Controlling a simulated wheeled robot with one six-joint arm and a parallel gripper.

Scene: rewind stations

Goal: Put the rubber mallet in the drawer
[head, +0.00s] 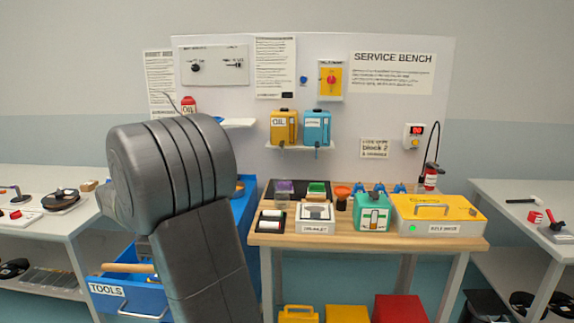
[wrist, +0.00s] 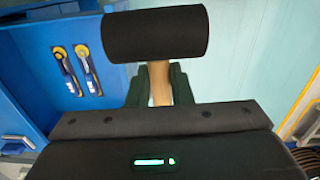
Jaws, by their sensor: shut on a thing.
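The rubber mallet has a black cylindrical head (wrist: 155,33) and a pale wooden handle (wrist: 159,82) in the wrist view. My gripper (wrist: 158,88) is shut on the handle, with a dark finger on each side. In the head view my gripper is hidden behind my arm. The blue drawer (head: 128,299), labelled TOOLS, stands pulled open at the lower left, partly covered by my arm. A pale wooden bar shows at its opening; I cannot tell whether it is the mallet's handle.
The wooden service bench (head: 350,239) holds a yellow case (head: 437,212), a teal box (head: 372,213) and small trays. White tables stand left (head: 60,220) and right (head: 500,205). In the wrist view, a blue surface (wrist: 40,50) with two yellow-ended tools (wrist: 75,70) lies left of the mallet.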

